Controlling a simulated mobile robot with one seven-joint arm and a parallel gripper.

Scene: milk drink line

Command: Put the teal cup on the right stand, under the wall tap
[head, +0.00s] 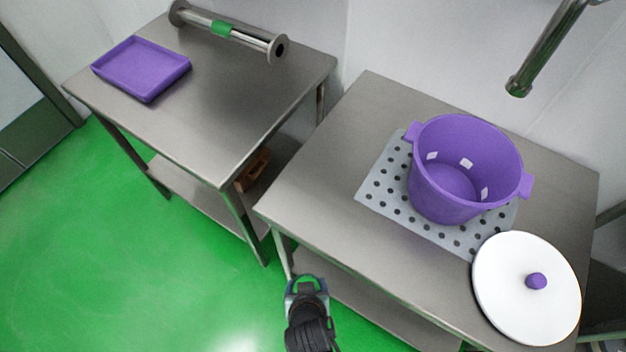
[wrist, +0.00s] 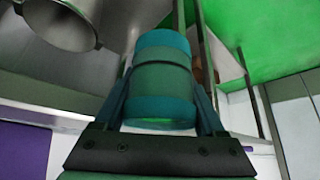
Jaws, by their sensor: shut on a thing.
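The teal cup (wrist: 162,85) fills the middle of the wrist view, between the two fingers of my gripper (wrist: 162,108), which is shut on it. In the head view my gripper (head: 306,286) is low in the picture, in front of the right steel stand (head: 310,195) near its left front corner. The cup is hard to make out there. The wall tap (head: 545,48), a dark metal pipe slanting down from the wall, hangs at the upper right above the back of the right stand. My gripper is well apart from the tap.
A purple pot (head: 455,205) stands on a perforated grey mat (head: 384,190) on the right stand. A white lid (head: 510,305) with a purple knob lies at its front right. The left table (head: 215,120) bears a purple tray (head: 140,68) and a metal roller (head: 250,37). The right stand's left part is bare.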

